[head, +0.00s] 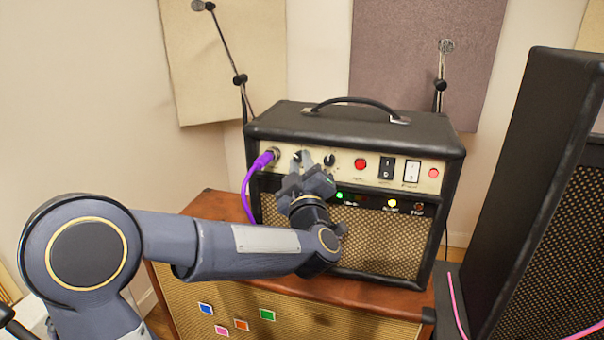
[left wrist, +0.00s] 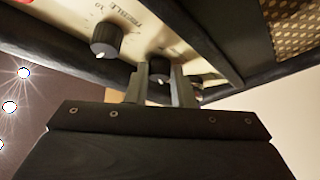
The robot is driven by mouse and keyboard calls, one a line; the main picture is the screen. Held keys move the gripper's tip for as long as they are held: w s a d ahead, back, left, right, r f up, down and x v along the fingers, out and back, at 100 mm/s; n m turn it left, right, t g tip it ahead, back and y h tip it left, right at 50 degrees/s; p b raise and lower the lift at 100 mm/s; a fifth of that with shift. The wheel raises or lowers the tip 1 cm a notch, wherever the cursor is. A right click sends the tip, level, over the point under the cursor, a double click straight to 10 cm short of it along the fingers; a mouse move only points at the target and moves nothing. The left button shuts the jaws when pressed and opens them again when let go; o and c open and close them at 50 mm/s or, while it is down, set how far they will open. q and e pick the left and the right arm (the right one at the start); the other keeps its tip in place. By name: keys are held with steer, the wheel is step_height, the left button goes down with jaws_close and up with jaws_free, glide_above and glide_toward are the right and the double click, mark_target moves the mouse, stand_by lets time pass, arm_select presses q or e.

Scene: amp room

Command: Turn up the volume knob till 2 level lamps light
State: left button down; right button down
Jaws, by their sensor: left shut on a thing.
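The black amplifier (head: 360,120) stands on a wooden cabinet, its cream control panel (head: 345,168) facing me. My left gripper (head: 304,160) is shut on the left of two black knobs (head: 297,155). In the left wrist view this knob (left wrist: 158,68) sits between the fingertips (left wrist: 160,75); its label is hidden. The other knob (head: 329,160), marked treble in the left wrist view (left wrist: 105,40), is free. On the lower strip a green lamp (head: 339,196) is lit, close beside my gripper. Part of this strip is hidden behind my gripper. My right gripper is not in view.
A purple cable (head: 246,200) is plugged in left of the knobs. A tall black speaker (head: 520,170) stands right.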

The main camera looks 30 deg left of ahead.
arm_select(q)
steer(key=shift+f+m+t+h+b, duration=0.2)
steer(key=shift+m+t+h+b, duration=0.35)
steer(key=shift+m, duration=0.65)
steer(key=c, duration=1.5)
jaws_free()
steer(key=shift+c, duration=0.2)
steer(key=shift+a+r, duration=0.1)
steer(key=v, duration=0.8)
